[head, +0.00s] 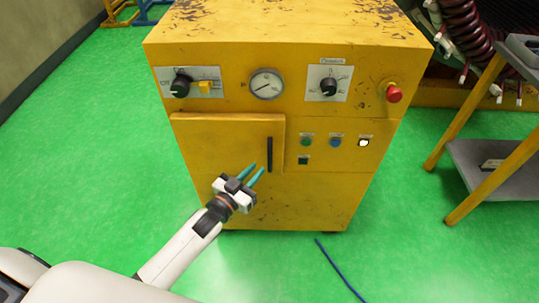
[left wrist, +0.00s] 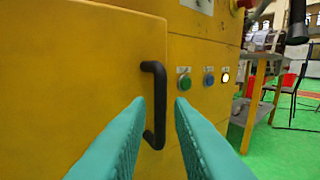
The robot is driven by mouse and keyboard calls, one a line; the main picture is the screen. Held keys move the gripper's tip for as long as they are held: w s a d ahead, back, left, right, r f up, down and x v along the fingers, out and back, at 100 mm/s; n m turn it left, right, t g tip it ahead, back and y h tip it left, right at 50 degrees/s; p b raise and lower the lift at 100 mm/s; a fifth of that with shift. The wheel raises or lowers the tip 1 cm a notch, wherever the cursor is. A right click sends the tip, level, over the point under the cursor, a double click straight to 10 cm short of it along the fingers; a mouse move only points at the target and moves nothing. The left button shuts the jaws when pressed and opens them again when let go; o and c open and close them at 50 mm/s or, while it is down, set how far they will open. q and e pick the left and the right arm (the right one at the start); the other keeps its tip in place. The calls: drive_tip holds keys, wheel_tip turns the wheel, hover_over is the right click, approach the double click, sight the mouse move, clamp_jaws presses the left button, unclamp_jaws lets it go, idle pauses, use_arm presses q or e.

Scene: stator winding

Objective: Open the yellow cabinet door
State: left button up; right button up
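The yellow cabinet (head: 330,190) stands ahead of me, and its door (head: 225,145) is shut, flush with the front. A black vertical bar handle (head: 270,154) sits near the door's right edge. In the left wrist view the handle (left wrist: 157,105) shows just beyond my fingertips, in line with the gap between them. My left gripper (head: 254,176) is open, with teal fingers apart and nothing between them. In the head view it is in front of the door's lower right part, close to the handle. I cannot see contact with the handle. My right gripper is not in view.
Knobs, a gauge (head: 267,84) and a red button (head: 394,94) sit above the door, with small buttons (head: 335,141) to its right. A shelf stand (head: 485,160) is at the right. A blue cable (head: 340,268) lies on the green floor. Floor left of the cabinet is clear.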

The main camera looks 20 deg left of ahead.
use_arm(q)
hover_over(270, 169)
drive_tip(key=shift+w+a+f, duration=0.1)
drive_tip(key=shift+w+a, duration=0.05)
drive_tip(key=shift+w, duration=0.25)
drive_tip(key=shift+c, duration=0.3)
clamp_jaws()
